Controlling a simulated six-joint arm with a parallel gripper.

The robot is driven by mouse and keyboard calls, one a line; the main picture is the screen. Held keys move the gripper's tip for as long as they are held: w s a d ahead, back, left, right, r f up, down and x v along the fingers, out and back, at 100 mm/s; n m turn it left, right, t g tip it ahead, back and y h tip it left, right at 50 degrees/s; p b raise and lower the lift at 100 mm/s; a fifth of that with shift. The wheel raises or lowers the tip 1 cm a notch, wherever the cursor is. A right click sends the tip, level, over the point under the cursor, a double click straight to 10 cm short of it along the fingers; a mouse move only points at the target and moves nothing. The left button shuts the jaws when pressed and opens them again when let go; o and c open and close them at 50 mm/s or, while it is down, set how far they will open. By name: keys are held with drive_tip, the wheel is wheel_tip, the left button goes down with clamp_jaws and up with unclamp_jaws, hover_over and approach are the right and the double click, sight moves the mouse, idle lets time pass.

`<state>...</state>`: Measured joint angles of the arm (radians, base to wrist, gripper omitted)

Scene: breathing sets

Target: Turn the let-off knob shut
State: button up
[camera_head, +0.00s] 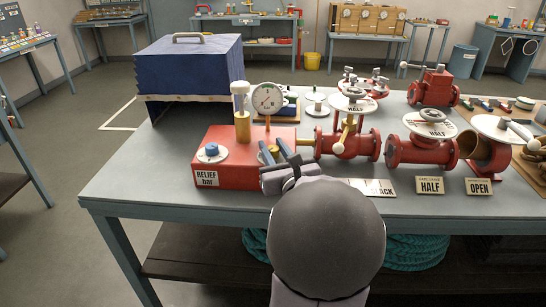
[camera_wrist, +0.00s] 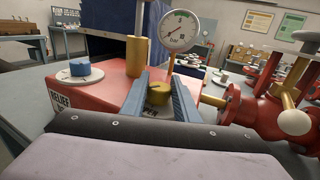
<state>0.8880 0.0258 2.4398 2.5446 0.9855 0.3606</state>
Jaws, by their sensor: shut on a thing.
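A red block (camera_head: 212,140) stands at the left of the bench, labelled RELIEF with smaller print below. My gripper (camera_head: 276,152) reaches over its right part from the front. In the wrist view my gripper (camera_wrist: 158,92) has a blue finger on each side of a small brass knob (camera_wrist: 158,95) on a grey plate, and is shut on it. A blue knob (camera_head: 211,149) on a white dial sits at the block's left, also in the wrist view (camera_wrist: 80,67). A round gauge (camera_head: 267,98) rises behind the fingers.
Red valves with a brass lever (camera_head: 346,131) stand close to the right. A blue box (camera_head: 188,68) is behind left. Signs (camera_head: 430,185) line the front edge.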

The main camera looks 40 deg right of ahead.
sight(273, 148)
drive_tip(key=shift+m+g+h+b, duration=0.3)
drive_tip(key=shift+m+h+b, duration=0.1)
drive_tip(key=shift+h, duration=0.2)
drive_tip(key=o, duration=1.1)
drive_tip(key=shift+c, duration=0.2)
drive_tip(key=shift+r, duration=0.1)
wheel_tip(273, 148, up, 10)
drive_tip(key=shift+f+p, duration=0.1)
drive_tip(key=shift+p, duration=0.3)
